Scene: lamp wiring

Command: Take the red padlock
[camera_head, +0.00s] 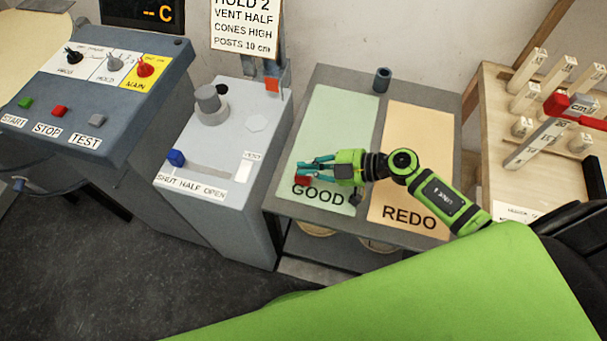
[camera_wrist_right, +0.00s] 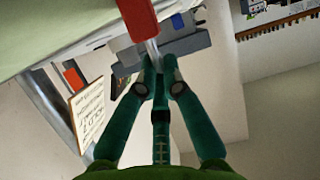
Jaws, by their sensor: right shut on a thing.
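The red padlock (camera_head: 302,180) is at the GOOD end of the pale green mat (camera_head: 335,115), at the tips of my right gripper (camera_head: 315,165). In the right wrist view, its red body (camera_wrist_right: 139,18) lies at the top and a silvery part, likely its shackle, runs down between the teal fingers. My right gripper (camera_wrist_right: 158,78) is shut on that part. I cannot tell whether the padlock touches the mat. My left gripper is not in view.
An orange REDO mat (camera_head: 415,125) lies right of the green one, with a small dark cylinder (camera_head: 382,79) behind. A grey box (camera_head: 225,140) with a blue knob and a control panel (camera_head: 95,90) stand left. A wooden peg rack (camera_head: 545,110) stands right.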

